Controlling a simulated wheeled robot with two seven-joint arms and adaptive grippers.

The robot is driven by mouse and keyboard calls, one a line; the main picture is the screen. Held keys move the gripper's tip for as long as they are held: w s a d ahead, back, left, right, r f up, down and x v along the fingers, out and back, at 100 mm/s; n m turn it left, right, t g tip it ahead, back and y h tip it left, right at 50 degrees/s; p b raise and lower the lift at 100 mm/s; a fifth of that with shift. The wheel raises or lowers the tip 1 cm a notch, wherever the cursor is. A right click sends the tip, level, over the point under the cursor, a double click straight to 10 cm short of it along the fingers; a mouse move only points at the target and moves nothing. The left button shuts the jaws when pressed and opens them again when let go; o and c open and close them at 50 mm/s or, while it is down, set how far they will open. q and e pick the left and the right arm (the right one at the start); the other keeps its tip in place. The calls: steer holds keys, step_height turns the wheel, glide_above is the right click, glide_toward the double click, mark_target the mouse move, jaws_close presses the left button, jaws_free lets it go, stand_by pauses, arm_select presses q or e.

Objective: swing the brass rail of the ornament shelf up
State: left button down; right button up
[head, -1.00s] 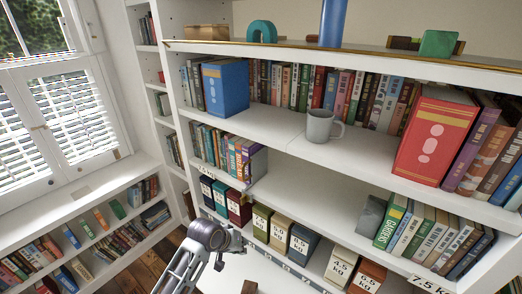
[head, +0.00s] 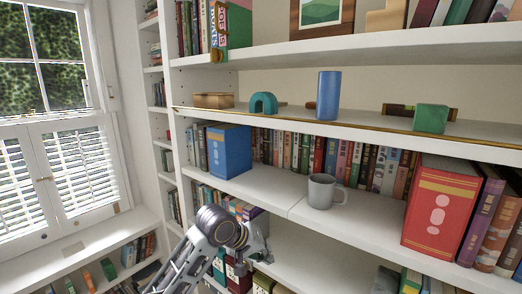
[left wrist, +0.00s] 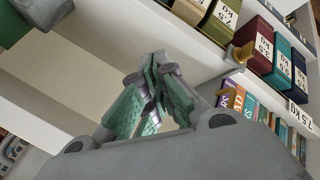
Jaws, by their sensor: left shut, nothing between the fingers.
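The brass rail (head: 400,132) shows in the head view as a thin gold line along the front edge of the ornament shelf (head: 300,115). It lies low, at about the level of the board. My left gripper (head: 262,256) is shut and empty. It is below the rail, in front of the lower book shelves, and apart from the rail. In the left wrist view its green-padded fingers (left wrist: 152,103) are together with nothing between them. A small brass-coloured piece (left wrist: 240,53) sits on a white shelf edge there; I cannot tell what it belongs to. My right gripper is not in view.
On the ornament shelf stand a wooden box (head: 213,100), a teal arch (head: 264,102), a blue cylinder (head: 328,95) and a green block (head: 431,118). A grey mug (head: 322,191) and a red book (head: 440,208) are on the shelf below. Another shelf overhangs the ornaments.

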arm_select(q)
step_height(320, 180, up, 33)
steer(key=d+n, duration=0.1)
steer(key=n, duration=0.5)
steer(key=s+a+r+n, duration=0.1)
steer(key=s+r, duration=0.2)
steer(key=r, duration=0.3)
steer(key=s+a+r+n+t+y, duration=0.1)
steer(key=s+r+n, duration=0.1)
steer(key=r, duration=0.4)
steer(key=shift+s+r+y+p, duration=0.3)
steer(key=shift+s+r, duration=0.05)
steer(key=shift+s, duration=0.4)
steer(key=shift+w+f, duration=0.1)
